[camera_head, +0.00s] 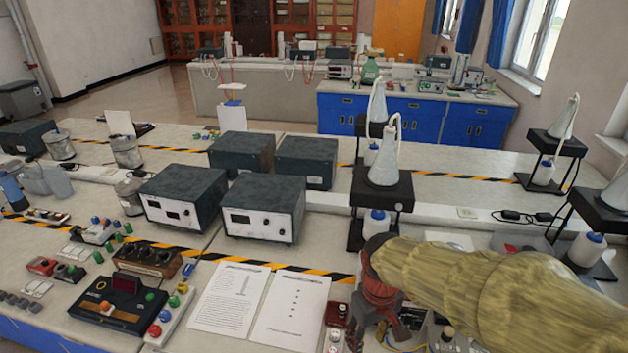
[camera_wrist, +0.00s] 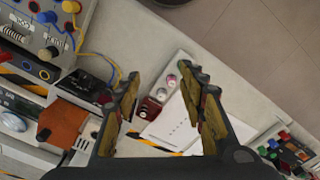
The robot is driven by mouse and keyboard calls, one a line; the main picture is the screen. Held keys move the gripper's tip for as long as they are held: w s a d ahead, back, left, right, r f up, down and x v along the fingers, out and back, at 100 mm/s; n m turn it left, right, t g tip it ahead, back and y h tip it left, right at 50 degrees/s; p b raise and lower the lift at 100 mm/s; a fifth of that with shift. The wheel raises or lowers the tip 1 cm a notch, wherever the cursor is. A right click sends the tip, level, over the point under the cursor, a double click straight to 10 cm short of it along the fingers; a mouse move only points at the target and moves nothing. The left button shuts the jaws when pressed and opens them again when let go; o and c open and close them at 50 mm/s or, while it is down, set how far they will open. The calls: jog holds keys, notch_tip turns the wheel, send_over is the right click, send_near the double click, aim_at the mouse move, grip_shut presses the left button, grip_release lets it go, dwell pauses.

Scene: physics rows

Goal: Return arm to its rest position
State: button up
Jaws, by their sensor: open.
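My arm (camera_head: 490,290) wears a tan, wrinkled sleeve and reaches in from the lower right of the head view. My gripper (camera_head: 385,325) hangs at its end over the front of the bench, partly cut by the frame edge. In the wrist view my gripper (camera_wrist: 165,95) has its two fingers spread wide apart with nothing between them. A small block with round knobs (camera_wrist: 166,89) and a white printed sheet (camera_wrist: 180,122) lie on the bench below the fingers.
Stands with conical flasks (camera_head: 384,165) rise behind my arm. Papers (camera_head: 290,310) and a black control box (camera_head: 110,302) lie left of my gripper. A panel with knobs and cables (camera_wrist: 45,35) lies close in the wrist view.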

jog(key=s+d+r+m+t, duration=0.2)
jog(key=s+d+r, duration=0.1)
jog(key=s+r, duration=0.2)
jog(key=s+d+r+m+t, duration=0.2)
jog(key=s+r, duration=0.4)
jog(key=r, duration=0.3)
jog(key=shift+d+m+t, duration=0.4)
jog(key=shift+d+t, duration=0.3)
jog(key=shift+d, duration=0.3)
